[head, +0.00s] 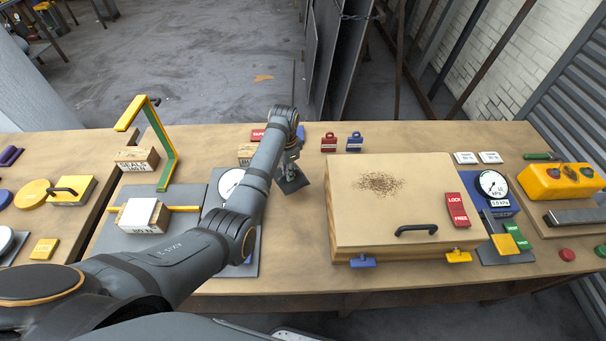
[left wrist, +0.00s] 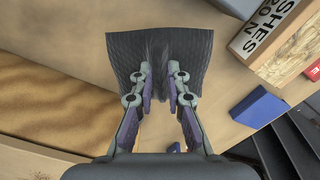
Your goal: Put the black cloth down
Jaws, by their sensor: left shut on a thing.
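The black cloth (left wrist: 190,45) is pinched between the fingers of my left gripper (left wrist: 164,80) in the left wrist view. It spreads out on both sides of the fingertips with a fold between them. In the head view the dark cloth (head: 293,182) hangs below my left gripper (head: 291,158), just left of the large wooden box. The arm hides part of the bench there. I cannot tell whether the cloth's lower edge touches the wooden bench top (head: 400,137). My right gripper is not in view.
The wooden box (head: 350,195) with brown grains on its lid stands right of the cloth. Red (head: 328,143) and blue (head: 354,142) padlock-shaped pieces stand behind it. A dial plate (head: 217,200) lies partly under my arm. A yellow-green bracket (head: 163,140) stands left. Bare bench lies behind the box.

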